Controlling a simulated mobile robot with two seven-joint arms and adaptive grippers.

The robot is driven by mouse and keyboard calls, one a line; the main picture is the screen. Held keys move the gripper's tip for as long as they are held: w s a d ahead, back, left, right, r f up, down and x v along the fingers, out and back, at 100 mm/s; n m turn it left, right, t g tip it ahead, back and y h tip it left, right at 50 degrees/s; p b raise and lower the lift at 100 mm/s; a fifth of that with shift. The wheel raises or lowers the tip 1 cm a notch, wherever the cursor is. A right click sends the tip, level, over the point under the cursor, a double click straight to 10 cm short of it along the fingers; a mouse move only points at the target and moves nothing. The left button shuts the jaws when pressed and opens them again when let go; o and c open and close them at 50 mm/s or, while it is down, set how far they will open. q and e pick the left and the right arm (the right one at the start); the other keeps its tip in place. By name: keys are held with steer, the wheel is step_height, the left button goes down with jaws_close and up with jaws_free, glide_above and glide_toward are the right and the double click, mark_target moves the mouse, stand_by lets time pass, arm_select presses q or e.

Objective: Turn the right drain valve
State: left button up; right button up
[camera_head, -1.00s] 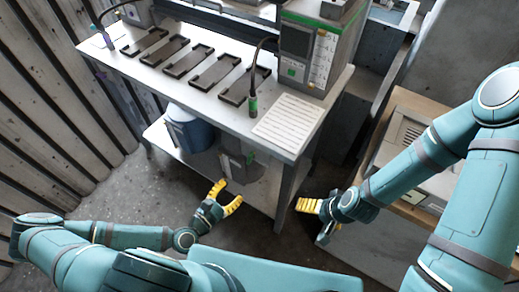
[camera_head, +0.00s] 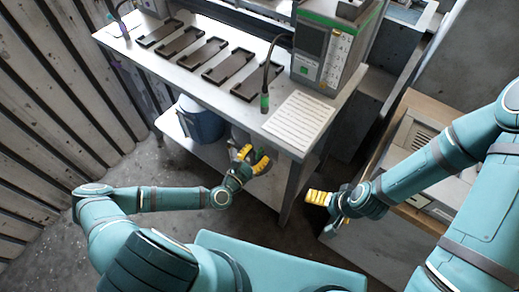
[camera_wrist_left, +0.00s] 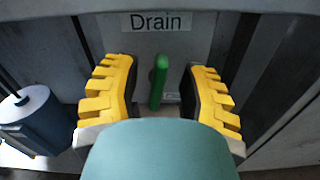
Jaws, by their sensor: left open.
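In the left wrist view, a green valve handle (camera_wrist_left: 158,82) stands upright on a grey panel below a label reading "Drain" (camera_wrist_left: 156,21). My left gripper (camera_wrist_left: 160,68) is open, with one yellow finger on each side of the handle. Gaps show between the handle and both fingers. In the head view, my left gripper (camera_head: 253,158) is at the lower shelf under the workbench, and the handle is hidden there. My right gripper (camera_head: 318,198) is right of the bench leg, away from the valve; its opening is unclear.
The workbench (camera_head: 180,72) carries dark trays, a green-topped instrument (camera_head: 335,45) and a printed sheet (camera_head: 299,120). A blue container (camera_head: 200,122) stands on the lower shelf (camera_head: 180,135), left of my left gripper. A wooden-topped cabinet (camera_head: 385,160) is at right.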

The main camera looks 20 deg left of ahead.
arm_select(q)
steer(key=shift+x, duration=0.8)
arm_select(e)
steer(key=shift+r, duration=0.1)
arm_select(q)
steer(key=shift+o, duration=0.2)
jaws_close()
